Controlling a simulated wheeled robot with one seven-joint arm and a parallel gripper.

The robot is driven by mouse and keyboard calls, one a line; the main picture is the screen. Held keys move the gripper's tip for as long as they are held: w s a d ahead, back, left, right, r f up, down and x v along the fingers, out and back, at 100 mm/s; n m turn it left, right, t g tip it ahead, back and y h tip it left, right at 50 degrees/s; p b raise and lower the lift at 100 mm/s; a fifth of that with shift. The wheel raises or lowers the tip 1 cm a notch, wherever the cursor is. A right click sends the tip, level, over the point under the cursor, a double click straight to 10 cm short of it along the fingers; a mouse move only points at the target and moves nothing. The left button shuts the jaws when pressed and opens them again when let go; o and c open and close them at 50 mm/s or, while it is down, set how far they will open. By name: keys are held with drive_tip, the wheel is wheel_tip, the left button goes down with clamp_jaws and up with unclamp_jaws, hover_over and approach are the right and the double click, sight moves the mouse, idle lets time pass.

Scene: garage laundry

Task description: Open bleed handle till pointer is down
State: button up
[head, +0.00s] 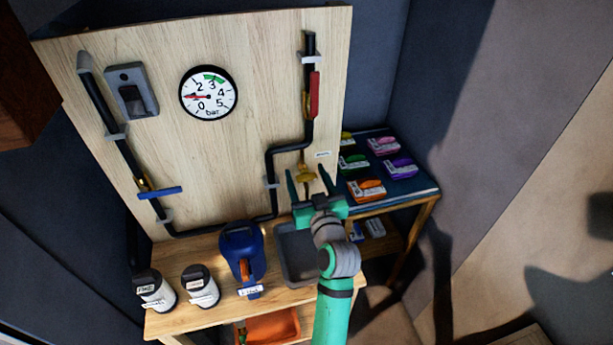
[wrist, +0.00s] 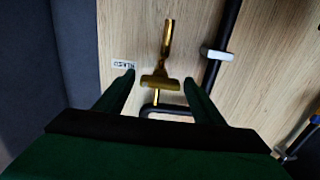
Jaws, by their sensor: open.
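The brass bleed handle (head: 305,175) sits on the wooden board, below the bend of the black pipe. In the wrist view the handle (wrist: 160,83) shows as a short crossbar on a brass stem, beside a white label (wrist: 124,65). My gripper (head: 307,172) is open and faces the board. In the wrist view its two fingers (wrist: 160,78) stand on either side of the handle, with gaps left and right. I cannot tell how deep the handle lies between them. The round pressure gauge (head: 208,93) has a red pointer (head: 196,97) directed to the left.
A red lever (head: 314,95) and a blue lever (head: 160,193) are on the black pipes. A side shelf (head: 412,190) with coloured packs is at right.

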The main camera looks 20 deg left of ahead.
drive_tip(key=c, duration=1)
drive_tip(key=shift+c, duration=0.2)
drive_tip(key=n, duration=0.4)
drive_tip(key=shift+n, duration=0.3)
drive_tip(key=shift+a+n, duration=0.15)
drive_tip(key=shift+n, duration=2.05)
drive_tip(key=o, duration=1)
